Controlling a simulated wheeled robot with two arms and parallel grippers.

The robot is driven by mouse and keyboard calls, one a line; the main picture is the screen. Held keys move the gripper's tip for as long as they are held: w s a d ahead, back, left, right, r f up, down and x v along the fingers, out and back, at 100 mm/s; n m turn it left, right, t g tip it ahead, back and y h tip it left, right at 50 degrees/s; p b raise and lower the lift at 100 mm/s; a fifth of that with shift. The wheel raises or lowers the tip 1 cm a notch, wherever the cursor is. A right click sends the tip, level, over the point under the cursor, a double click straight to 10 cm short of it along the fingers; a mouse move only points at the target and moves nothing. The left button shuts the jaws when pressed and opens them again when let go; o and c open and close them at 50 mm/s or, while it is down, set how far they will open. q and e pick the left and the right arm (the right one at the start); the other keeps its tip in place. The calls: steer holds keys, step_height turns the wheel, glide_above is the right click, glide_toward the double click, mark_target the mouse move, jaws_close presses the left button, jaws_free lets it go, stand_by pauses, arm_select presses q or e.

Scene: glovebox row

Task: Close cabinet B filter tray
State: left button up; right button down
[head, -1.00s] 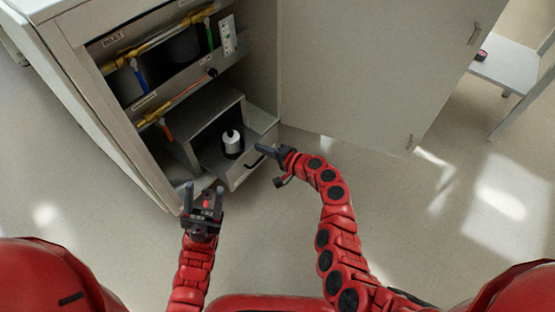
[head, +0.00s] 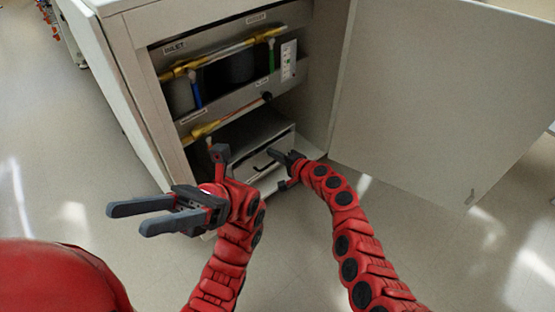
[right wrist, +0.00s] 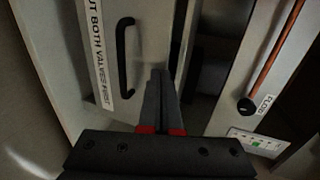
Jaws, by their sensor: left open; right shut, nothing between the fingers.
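The filter tray's grey front panel (head: 262,176) is low in the open cabinet (head: 128,70), with a black handle that also shows in the right wrist view (right wrist: 124,58). The tray sits far in, and its inside and the white filter are hidden. I cannot tell whether it is fully flush. My right gripper (head: 274,154) is shut and empty, its fingertips at the tray front beside the handle; the right wrist view shows its fingers (right wrist: 158,90) together. My left gripper (head: 112,219) is open and empty, pointing left in front of the cabinet, away from the tray.
The cabinet door (head: 435,90) stands wide open to the right. The floor (head: 60,150) on the left is clear.

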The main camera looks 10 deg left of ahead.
steer(key=shift+w+a, duration=0.1)
steer(key=shift+a, duration=0.05)
steer(key=shift+r, duration=0.2)
arm_select(q)
steer(key=shift+s+a+r+m+t+y, duration=0.2)
steer(key=shift+s+a+m+t+y, duration=0.3)
steer(key=shift+s+t, duration=0.25)
arm_select(e)
steer(key=shift+w, duration=0.1)
steer(key=shift+r, duration=0.1)
